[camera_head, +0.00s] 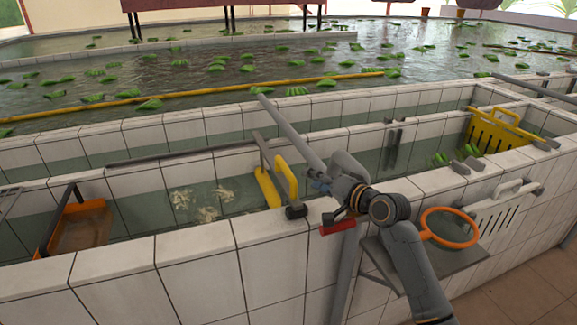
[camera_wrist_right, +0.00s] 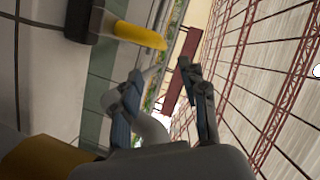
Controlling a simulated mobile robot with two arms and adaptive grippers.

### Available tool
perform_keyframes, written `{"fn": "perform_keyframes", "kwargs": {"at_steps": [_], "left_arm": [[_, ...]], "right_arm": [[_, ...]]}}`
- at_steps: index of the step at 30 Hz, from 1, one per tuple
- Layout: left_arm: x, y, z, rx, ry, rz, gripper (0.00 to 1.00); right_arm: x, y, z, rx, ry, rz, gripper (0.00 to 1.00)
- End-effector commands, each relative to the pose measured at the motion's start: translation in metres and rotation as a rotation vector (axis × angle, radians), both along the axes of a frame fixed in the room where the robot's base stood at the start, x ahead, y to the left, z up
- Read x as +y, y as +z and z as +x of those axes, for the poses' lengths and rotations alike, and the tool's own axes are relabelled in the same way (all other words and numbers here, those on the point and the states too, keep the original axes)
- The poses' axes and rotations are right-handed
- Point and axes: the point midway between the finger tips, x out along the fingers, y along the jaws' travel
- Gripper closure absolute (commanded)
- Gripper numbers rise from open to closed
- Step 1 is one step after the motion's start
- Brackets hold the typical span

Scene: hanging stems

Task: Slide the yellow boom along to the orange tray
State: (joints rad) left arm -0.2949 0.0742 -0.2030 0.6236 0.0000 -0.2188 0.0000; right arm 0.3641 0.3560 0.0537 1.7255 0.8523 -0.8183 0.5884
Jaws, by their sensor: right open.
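The yellow boom (camera_head: 286,178) stands across the narrow water channel, left of centre in the head view. It has two yellow parts, and a dark block on it (camera_head: 296,211) rests at the near wall's top. My right gripper (camera_head: 322,186) is just right of the boom, apart from it. In the right wrist view its fingers (camera_wrist_right: 160,84) are spread with nothing between them, and the boom's yellow end (camera_wrist_right: 140,36) shows just beyond them. The orange tray (camera_head: 98,206) sits at the left in the same channel. My left gripper is out of view.
White tiled walls (camera_head: 200,240) border the channel. Pale scraps (camera_head: 205,213) lie in the water between boom and tray. A yellow crate (camera_head: 493,132), an orange ring (camera_head: 449,228) and a grey shelf (camera_head: 420,262) are at right. A long yellow float (camera_head: 200,93) crosses the pond behind.

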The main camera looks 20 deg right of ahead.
Motion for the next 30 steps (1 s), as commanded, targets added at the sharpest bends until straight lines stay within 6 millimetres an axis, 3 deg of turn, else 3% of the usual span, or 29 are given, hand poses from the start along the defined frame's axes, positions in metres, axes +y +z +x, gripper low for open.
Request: {"fn": "perform_keyframes", "kwargs": {"at_steps": [6,18,30], "left_arm": [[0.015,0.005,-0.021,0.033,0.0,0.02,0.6],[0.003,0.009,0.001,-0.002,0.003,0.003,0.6],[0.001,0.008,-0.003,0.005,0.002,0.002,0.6]], "right_arm": [[0.015,-0.006,0.036,0.001,0.002,0.002,0.57],[0.038,-0.021,0.094,0.002,0.003,0.002,0.57],[0.045,-0.026,0.113,0.0,0.001,0.0,0.57]]}}
